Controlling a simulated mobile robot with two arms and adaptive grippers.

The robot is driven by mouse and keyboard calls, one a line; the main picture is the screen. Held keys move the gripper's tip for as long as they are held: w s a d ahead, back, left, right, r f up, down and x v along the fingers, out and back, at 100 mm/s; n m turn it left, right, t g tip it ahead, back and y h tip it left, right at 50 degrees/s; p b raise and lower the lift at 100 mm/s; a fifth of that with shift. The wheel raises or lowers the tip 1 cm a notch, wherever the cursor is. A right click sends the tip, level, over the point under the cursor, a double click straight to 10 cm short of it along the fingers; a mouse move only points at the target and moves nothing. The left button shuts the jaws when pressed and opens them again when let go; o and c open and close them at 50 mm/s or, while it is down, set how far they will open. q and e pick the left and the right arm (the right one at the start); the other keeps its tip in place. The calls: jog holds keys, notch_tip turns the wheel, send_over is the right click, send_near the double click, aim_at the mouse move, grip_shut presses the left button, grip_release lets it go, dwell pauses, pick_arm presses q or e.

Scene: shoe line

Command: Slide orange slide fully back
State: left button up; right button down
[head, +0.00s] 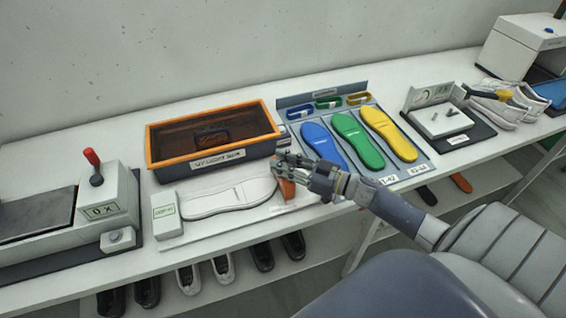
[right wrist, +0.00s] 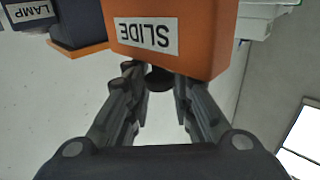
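The orange slide (head: 287,188) shows as a small orange piece at the right end of a white board, partly hidden by my right gripper (head: 283,165). In the right wrist view the slide (right wrist: 200,35) is a large orange block labelled SLIDE, with a dark round knob (right wrist: 159,80) on its near side. The fingers of my right gripper (right wrist: 157,85) stand on both sides of the knob and appear to touch it. A white shoe sole (head: 228,197) lies on the board left of the slide. My left gripper is not in view.
A dark box with an orange rim (head: 262,107) stands behind the sole. A white block (head: 166,215) is left of the sole. Blue, green and yellow insoles (head: 357,138) lie right of my gripper. A press with a red lever (head: 92,165) is at far left.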

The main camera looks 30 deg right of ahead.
jog(key=shift+d+f, duration=0.1)
jog(key=shift+d, duration=0.2)
jog(key=d, duration=0.2)
jog(key=s+d, duration=0.1)
jog(key=d, duration=0.2)
jog(key=shift+s+d, duration=0.1)
jog(key=shift+d, duration=0.1)
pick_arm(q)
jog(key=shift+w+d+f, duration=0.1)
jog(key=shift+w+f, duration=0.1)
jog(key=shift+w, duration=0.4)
pick_arm(e)
jog(key=c, duration=1.4)
grip_release()
jog(key=shift+s+d, duration=0.1)
jog(key=shift+d, duration=0.05)
jog(key=shift+c, duration=0.2)
jog(key=shift+s+d, duration=0.15)
jog(key=shift+s, duration=0.05)
jog(key=shift+w, duration=0.1)
jog(key=shift+s+d, duration=0.1)
jog(key=shift+s, duration=0.3)
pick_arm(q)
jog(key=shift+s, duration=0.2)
pick_arm(e)
jog(key=v, duration=1.1)
jog(key=shift+d, duration=0.2)
